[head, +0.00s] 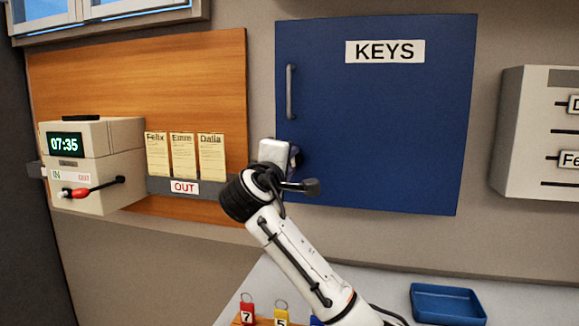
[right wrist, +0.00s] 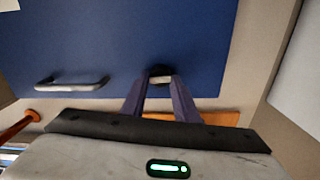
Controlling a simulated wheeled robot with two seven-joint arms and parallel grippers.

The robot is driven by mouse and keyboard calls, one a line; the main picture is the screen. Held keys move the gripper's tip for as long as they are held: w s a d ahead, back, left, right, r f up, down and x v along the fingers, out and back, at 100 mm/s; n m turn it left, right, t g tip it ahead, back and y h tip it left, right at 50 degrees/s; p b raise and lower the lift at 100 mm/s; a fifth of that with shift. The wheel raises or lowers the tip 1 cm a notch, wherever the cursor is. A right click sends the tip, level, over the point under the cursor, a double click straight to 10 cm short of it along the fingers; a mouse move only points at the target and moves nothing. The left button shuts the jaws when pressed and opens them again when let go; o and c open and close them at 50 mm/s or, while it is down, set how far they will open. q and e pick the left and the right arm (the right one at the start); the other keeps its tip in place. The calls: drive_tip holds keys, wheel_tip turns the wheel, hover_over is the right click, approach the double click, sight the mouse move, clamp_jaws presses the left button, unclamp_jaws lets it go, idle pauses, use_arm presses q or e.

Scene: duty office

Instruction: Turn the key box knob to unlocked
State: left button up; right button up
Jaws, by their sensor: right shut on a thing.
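The key box (head: 385,125) is a blue wall cabinet with a white KEYS label (head: 385,51) and a grey upright handle (head: 291,92) on its left side. Its door looks closed. My right gripper (head: 297,160) is at the lower left edge of the door, and its body hides the knob in the head view. In the right wrist view the two fingers (right wrist: 160,84) are shut on the small knob (right wrist: 160,71), dark with a light grey part. I cannot tell which way the knob points. My left gripper is not in view.
A time clock (head: 92,160) and a card rack marked OUT (head: 186,187) are left of my right gripper. A pale box with slots (head: 540,130) hangs at the right. Below are a blue tray (head: 447,304) and key tags (head: 247,313).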

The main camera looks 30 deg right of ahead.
drive_tip(key=shift+m, duration=0.5)
drive_tip(key=o, duration=1)
drive_tip(key=shift+o, duration=0.2)
drive_tip(key=b+v, duration=0.1)
drive_tip(key=v, duration=0.9)
drive_tip(key=shift+b, duration=0.4)
drive_tip(key=shift+a, duration=0.1)
